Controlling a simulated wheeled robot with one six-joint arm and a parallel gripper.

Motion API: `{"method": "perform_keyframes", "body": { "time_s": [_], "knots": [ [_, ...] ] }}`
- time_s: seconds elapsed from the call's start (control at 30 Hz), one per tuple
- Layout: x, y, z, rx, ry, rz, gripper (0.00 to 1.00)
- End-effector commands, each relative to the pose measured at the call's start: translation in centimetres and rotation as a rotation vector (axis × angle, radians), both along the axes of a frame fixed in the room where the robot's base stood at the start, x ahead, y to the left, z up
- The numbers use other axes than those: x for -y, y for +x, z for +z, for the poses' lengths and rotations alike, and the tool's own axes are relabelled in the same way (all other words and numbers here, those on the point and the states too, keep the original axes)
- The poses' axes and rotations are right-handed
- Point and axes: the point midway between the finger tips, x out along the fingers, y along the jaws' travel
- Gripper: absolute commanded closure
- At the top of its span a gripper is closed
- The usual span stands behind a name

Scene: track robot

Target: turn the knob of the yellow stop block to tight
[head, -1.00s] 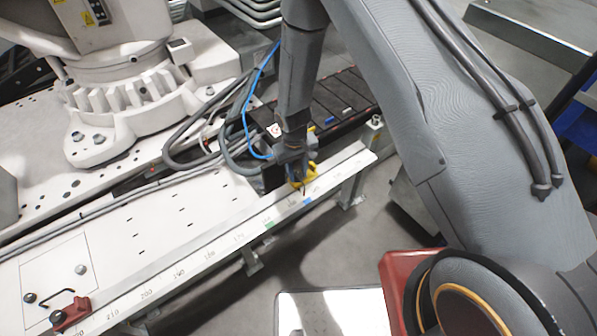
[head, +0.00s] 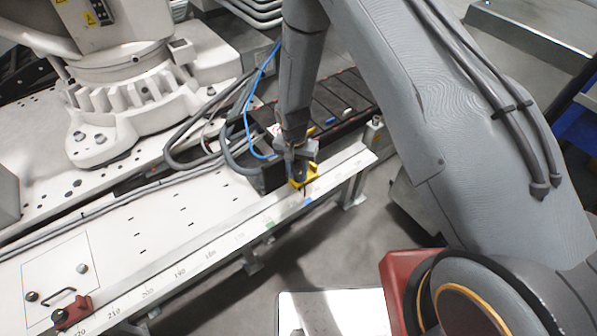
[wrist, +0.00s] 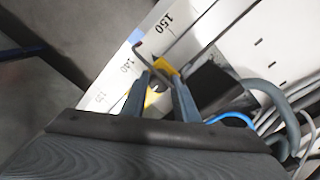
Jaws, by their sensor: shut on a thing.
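The yellow stop block (head: 309,176) sits on the white numbered rail (head: 235,235), near the rail's far right part. In the wrist view the yellow block (wrist: 165,69) lies between and beyond my fingers, close to the 140 and 150 marks. My gripper (head: 298,164) points down at the block, and in the wrist view its two fingers (wrist: 160,88) close around a dark knob at the block. The knob is mostly hidden by the fingers, and I cannot tell its turned position.
A red stop block (head: 72,312) sits at the rail's near left end. A blue mark (head: 308,201) and a green mark (head: 270,225) are on the rail. Cables (head: 225,140) and a dark conveyor (head: 340,100) lie behind the block. Open floor lies in front of the rail.

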Motion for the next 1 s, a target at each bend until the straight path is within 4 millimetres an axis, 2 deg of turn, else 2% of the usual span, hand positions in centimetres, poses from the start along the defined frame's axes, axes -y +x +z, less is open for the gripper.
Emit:
{"method": "perform_keyframes", "body": {
  "time_s": [0.03, 0.57, 0.6, 0.7, 1.0],
  "knots": [
    [-0.26, 0.56, 0.21, 0.012, 0.005, -0.010, 0.95],
    [-0.29, 0.62, 0.24, 0.013, 0.006, -0.034, 0.95],
    [-0.29, 0.62, 0.24, 0.013, 0.006, -0.034, 0.70],
    [-0.24, 0.51, 0.20, 0.011, 0.004, -0.033, 0.54],
    [-0.07, 0.26, 0.20, 0.005, 0.002, -0.034, 0.54]
  ]
}}
